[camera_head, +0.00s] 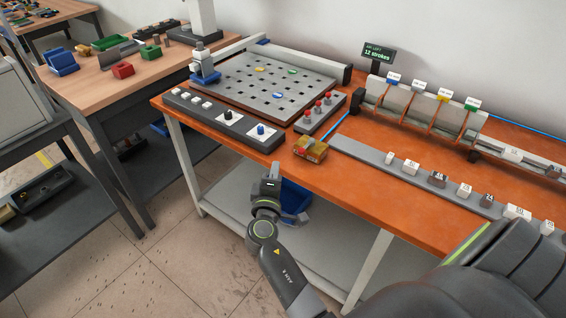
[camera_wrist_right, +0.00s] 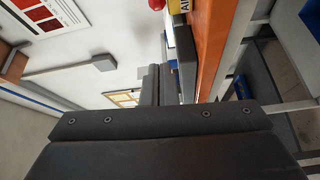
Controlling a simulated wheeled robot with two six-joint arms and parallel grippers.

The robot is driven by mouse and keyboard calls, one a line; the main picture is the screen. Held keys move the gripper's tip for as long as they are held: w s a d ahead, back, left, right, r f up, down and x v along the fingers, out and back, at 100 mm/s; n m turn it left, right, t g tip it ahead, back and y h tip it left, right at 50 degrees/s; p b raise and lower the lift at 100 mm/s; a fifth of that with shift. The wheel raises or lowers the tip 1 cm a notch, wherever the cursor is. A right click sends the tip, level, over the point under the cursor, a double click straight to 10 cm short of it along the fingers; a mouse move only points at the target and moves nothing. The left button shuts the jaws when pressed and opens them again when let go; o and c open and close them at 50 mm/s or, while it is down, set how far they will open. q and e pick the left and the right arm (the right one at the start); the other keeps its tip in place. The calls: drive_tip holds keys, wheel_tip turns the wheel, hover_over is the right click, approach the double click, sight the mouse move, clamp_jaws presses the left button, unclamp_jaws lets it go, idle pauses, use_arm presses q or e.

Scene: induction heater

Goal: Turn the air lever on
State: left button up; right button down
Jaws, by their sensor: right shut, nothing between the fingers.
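The air lever unit (camera_head: 311,149) is a small yellow block with a red knob on the near edge of the orange table in the head view. In the right wrist view its red knob (camera_wrist_right: 156,4) and the yellow plate lettered "AI" (camera_wrist_right: 184,6) show at the top edge, cut off. The lever's exact position is too small to tell. My right gripper (camera_head: 271,180) is shut and empty, just in front of the table edge, below and left of the unit and apart from it. Its dark fingers show in the wrist view (camera_wrist_right: 150,86). My left gripper is not in view.
A control panel (camera_head: 225,122) with knobs and a perforated plate (camera_head: 265,85) lie behind the unit. A red-button box (camera_head: 320,112) stands close to it. A grey rail (camera_head: 385,168) with labelled blocks runs right. A blue bin (camera_head: 295,197) sits below the tabletop.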

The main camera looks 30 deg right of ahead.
sight(307, 146)
drive_tip(key=p+x, duration=0.2)
drive_tip(key=x, duration=0.7)
drive_tip(key=shift+w+d+r, duration=0.15)
drive_tip(key=shift+d, duration=0.05)
drive_tip(key=s, duration=0.1)
drive_tip(key=s+d+p, duration=0.1)
drive_tip(key=s+p, duration=0.1)
drive_tip(key=shift+s+d, duration=0.1)
drive_tip(key=shift+d, duration=0.2)
drive_tip(key=shift+s+d+f, duration=0.1)
drive_tip(key=shift+s+f, duration=0.2)
drive_tip(key=shift+w+f, duration=0.1)
drive_tip(key=shift+d, duration=0.1)
drive_tip(key=shift+s, duration=0.25)
drive_tip(key=shift+s+n+t+y, duration=0.1)
drive_tip(key=shift+n+t+y, duration=0.2)
drive_tip(key=shift+n+y, duration=0.1)
